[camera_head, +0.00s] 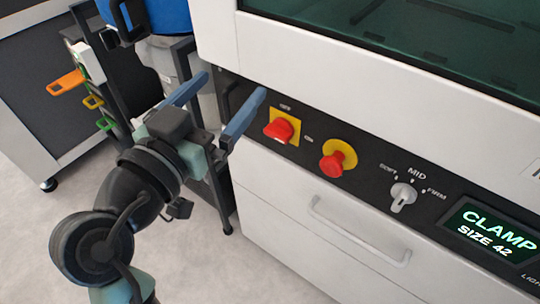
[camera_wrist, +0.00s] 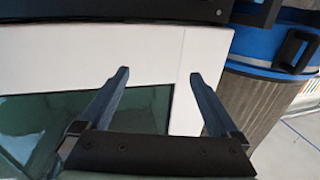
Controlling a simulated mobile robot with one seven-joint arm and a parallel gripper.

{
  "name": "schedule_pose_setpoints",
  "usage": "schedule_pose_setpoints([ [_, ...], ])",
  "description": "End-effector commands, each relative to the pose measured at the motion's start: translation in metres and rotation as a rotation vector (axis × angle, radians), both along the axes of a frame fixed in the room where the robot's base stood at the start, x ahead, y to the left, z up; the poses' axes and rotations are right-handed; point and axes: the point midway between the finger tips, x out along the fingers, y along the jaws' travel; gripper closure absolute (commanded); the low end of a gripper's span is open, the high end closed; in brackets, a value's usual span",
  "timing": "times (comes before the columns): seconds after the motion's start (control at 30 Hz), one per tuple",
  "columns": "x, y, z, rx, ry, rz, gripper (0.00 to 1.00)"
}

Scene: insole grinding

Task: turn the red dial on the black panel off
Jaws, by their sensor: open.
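The red dial (camera_head: 278,130) sits on a square yellow plate on the black panel (camera_head: 370,180). Small labels are above it and to its right; they are too small to read surely, and I cannot tell which one the dial points to. My gripper (camera_head: 233,83) is open and empty, up and to the left of the dial, apart from it. Its right finger in the head view is the nearer one to the dial. In the wrist view my gripper (camera_wrist: 160,73) is spread over the white casing (camera_wrist: 110,55); the dial does not show there.
A red mushroom button (camera_head: 332,165) on a round yellow base is right of the dial. Further right are a grey selector knob (camera_head: 402,196) and a display (camera_head: 492,232) reading CLAMP SIZE 42. A drawer handle (camera_head: 358,232) juts below. A blue-topped canister (camera_head: 170,15) stands behind my gripper.

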Motion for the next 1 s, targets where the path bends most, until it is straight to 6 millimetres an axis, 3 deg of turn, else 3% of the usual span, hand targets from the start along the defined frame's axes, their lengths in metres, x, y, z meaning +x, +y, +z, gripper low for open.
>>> schedule_pose_setpoints([
  [0.03,-0.007,0.005,-0.05,-0.007,0.022,-0.033,0.03],
  [0.1,-0.017,0.007,-0.083,-0.012,0.034,-0.085,0.03],
  [0.2,-0.031,0.011,-0.118,-0.021,0.034,-0.145,0.03],
  [0.3,-0.043,0.013,-0.139,-0.026,0.026,-0.187,0.03],
  [0.43,-0.05,0.014,-0.149,-0.031,0.016,-0.215,0.03],
  [0.57,-0.045,0.008,-0.15,-0.031,0.013,-0.225,0.03],
  [1.0,0.024,-0.043,-0.149,-0.031,0.013,-0.225,0.03],
])
